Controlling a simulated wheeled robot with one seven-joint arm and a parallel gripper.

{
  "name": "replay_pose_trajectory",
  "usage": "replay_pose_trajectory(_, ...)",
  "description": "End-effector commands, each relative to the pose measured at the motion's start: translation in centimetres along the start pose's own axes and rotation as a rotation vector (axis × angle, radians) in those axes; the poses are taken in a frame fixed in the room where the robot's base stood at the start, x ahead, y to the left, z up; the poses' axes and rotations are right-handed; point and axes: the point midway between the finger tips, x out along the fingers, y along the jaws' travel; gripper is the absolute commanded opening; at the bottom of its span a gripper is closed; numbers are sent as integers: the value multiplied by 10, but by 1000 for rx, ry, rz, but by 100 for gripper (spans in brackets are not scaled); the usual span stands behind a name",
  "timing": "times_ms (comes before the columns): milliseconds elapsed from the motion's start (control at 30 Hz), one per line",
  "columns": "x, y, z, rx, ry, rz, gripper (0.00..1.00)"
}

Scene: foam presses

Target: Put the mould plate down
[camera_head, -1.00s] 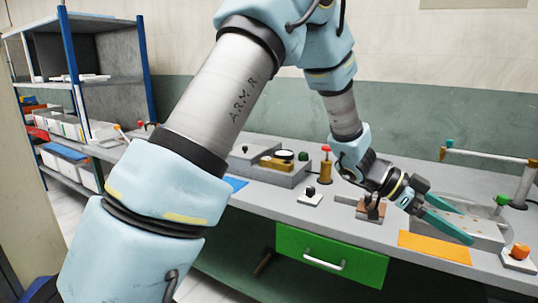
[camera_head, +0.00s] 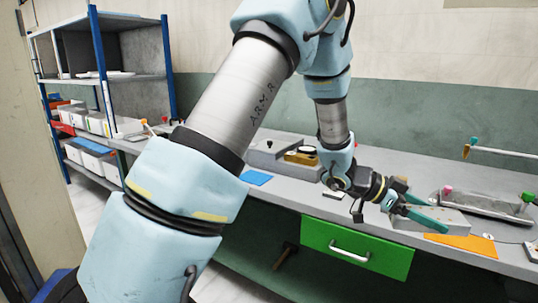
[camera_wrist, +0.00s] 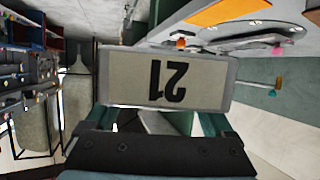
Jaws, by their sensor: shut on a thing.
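The mould plate is a flat grey-beige rectangle with a pale rim and a black "21", upside down in the wrist view (camera_wrist: 190,82). My gripper (camera_wrist: 157,120) is shut on it, with a teal finger towards each side of its near edge. In the head view my gripper (camera_head: 428,212) hangs over the right part of the bench, behind the orange mat (camera_head: 462,243). I cannot clearly tell the plate from the grey fixtures there, nor whether it touches anything.
The grey bench (camera_head: 290,195) has a green drawer (camera_head: 357,247) below its front edge. A grey machine with a yellow block (camera_head: 301,158) stands behind, left of my wrist. A blue mat (camera_head: 256,177) lies further left. A long grey tray (camera_head: 487,205) stands right of my gripper.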

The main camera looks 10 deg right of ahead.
Motion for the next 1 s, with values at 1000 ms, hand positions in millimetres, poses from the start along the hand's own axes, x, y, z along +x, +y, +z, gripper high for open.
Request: replay_pose_trajectory(1000,-368,-167,288,-571,0,-1394,0)
